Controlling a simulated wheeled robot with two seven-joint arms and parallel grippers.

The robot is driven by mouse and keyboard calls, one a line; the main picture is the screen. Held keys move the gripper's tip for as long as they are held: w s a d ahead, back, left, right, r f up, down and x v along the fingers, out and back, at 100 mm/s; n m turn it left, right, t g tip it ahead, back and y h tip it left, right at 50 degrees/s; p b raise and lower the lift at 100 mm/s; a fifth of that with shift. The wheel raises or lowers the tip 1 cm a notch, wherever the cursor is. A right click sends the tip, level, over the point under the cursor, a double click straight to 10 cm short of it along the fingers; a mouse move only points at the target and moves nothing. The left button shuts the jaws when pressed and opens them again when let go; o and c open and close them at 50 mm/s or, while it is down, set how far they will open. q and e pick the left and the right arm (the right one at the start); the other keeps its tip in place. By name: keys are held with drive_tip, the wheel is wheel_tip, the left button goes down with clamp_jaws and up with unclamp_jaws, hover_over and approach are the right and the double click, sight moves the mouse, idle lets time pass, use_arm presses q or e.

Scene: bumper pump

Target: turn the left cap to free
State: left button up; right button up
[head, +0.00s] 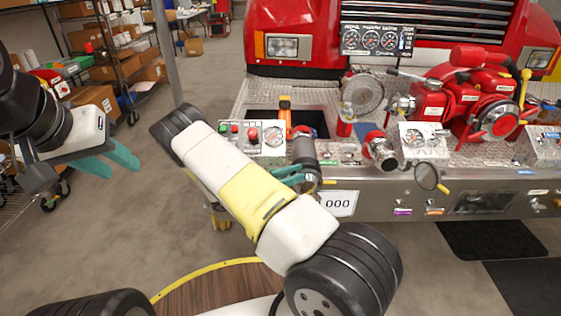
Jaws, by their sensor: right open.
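A dark cylindrical fitting with a silvery end (309,184), seemingly the left cap, sits at the bumper's front edge, left of a red-collared fitting (379,151). My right gripper (294,177) has teal fingers beside the silvery end. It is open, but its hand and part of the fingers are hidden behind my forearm. I cannot tell whether the fingers touch the cap. My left gripper (117,162) is at the far left, away from the truck, with its teal fingers apart and empty.
The red truck's metal bumper carries a red pump (465,104), a control box (252,137) with buttons left of the cap, and a small round disc (427,176) at the right. A gauge panel (378,39) stands behind. Shelves with boxes (98,96) line the left.

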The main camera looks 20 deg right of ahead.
drive_tip(key=s+v, duration=0.1)
drive_tip(key=v, duration=0.6)
drive_tip(key=shift+w+a, duration=0.4)
drive_tip(key=shift+w, duration=0.15)
drive_tip(key=shift+f, duration=0.1)
